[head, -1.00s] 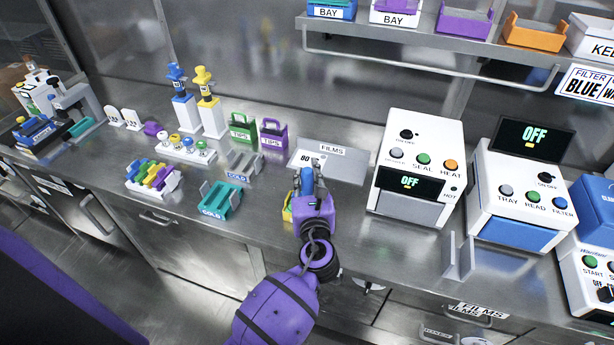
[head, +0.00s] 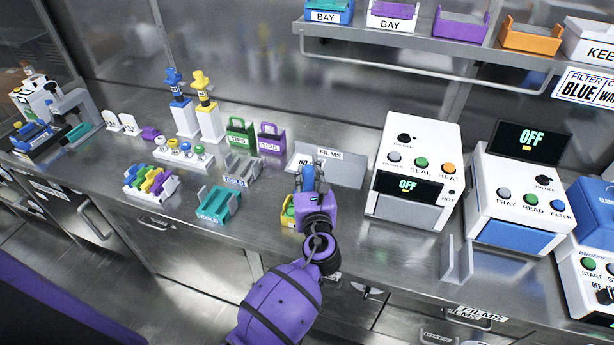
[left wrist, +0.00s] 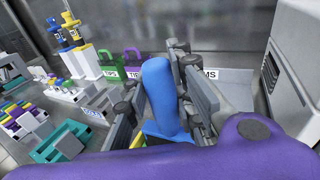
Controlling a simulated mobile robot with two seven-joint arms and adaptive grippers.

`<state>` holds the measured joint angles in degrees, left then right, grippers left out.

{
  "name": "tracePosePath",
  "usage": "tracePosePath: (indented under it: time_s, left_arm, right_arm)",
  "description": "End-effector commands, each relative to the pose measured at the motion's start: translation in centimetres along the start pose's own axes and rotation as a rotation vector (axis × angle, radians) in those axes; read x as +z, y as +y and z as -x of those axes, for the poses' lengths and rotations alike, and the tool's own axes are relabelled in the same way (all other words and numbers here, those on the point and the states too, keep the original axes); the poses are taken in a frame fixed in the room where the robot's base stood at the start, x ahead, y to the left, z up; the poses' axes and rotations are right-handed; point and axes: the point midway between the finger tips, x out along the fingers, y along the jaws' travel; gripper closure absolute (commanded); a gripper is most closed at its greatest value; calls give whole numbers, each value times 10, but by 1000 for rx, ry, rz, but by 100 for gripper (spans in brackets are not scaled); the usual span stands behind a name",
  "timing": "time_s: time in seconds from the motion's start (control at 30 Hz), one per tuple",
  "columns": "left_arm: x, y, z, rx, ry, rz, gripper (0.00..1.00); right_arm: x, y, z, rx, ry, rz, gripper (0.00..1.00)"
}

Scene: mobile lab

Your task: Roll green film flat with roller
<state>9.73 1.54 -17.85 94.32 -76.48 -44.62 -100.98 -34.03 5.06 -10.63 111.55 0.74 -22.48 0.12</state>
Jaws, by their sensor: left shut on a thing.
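My left gripper (head: 308,178) is shut on the blue handle of the roller (left wrist: 158,95), over the bench in front of the FILMS holder (head: 345,168). In the left wrist view the handle stands up between the grey fingers, with a wider blue part below. The roller's lower end is hidden. A yellow piece (head: 285,220) with a patch of green, which looks like the green film (head: 289,211), shows just left of my wrist. The rest of it is hidden behind my gripper, so I cannot tell whether the roller touches the film. My right gripper is not in view.
A teal COLD rack (head: 219,206) and a grey rack (head: 242,168) stand left of my gripper. The white sealer (head: 415,150) stands to the right, with a clear upright holder (head: 457,262) near the front edge. A shelf (head: 430,45) runs above.

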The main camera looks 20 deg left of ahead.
Motion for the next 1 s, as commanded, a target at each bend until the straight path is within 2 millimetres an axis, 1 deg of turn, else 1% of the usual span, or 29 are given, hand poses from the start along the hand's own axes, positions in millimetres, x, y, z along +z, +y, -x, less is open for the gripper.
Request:
tracePosePath:
  time_s: [0.4,0.7,1.0]
  left_arm:
    - [-2,-1,-2,-1,3,0,100]
    - [-1,-6,-13,-1,2,0,100]
    - [-1,-6,-12,-1,2,0,100]
  right_arm:
    - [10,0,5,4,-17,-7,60]
    - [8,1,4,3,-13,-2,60]
    - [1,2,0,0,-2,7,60]
